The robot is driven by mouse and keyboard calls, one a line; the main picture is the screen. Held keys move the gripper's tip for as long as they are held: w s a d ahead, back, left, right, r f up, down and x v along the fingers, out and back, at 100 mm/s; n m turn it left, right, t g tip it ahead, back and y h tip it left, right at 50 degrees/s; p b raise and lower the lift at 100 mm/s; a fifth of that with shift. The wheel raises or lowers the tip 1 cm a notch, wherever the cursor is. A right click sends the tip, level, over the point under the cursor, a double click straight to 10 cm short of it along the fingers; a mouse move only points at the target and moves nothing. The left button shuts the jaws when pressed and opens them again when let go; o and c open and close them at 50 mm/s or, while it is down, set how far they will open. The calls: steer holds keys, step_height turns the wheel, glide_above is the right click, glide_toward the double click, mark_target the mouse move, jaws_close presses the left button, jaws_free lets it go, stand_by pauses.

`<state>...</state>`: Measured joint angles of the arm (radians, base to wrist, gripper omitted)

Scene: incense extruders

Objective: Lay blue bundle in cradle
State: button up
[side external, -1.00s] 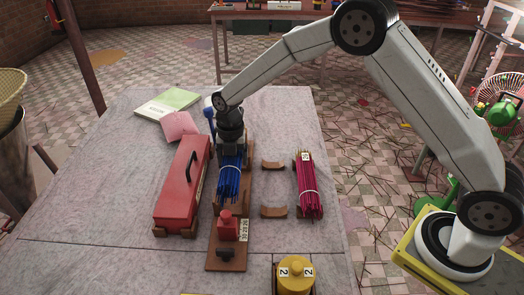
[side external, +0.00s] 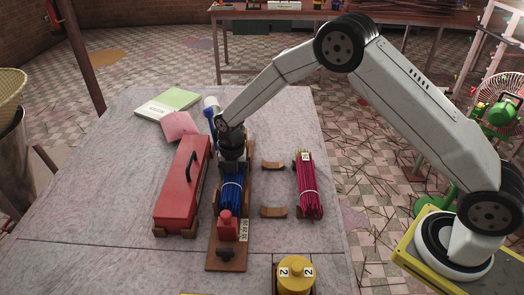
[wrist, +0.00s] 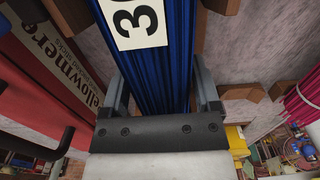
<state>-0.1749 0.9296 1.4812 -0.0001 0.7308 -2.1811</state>
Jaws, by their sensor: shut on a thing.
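The blue bundle (side external: 231,196) is a long bunch of dark blue sticks with a pale band. My gripper (side external: 231,168) is shut across its far part, from above. In the wrist view the blue bundle (wrist: 153,72) runs between both fingers of my gripper (wrist: 162,88) and bears a white number label. It lies lengthwise low over a long wooden board (side external: 226,262), with brown wood on both sides. I cannot tell whether it touches the board. Two curved brown supports (side external: 274,211) stand empty just right of the board.
A long red box (side external: 181,190) with a black handle stands close on the left. A red block (side external: 227,226) sits on the board at the bundle's near end. A magenta bundle (side external: 307,188) lies to the right. A yellow round weight (side external: 295,274) is at the front.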

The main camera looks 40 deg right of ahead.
steer(key=o, duration=0.7)
steer(key=shift+r, duration=0.1)
stand_by(0.4)
steer(key=shift+r, duration=3.85)
steer(key=shift+s+d, duration=0.1)
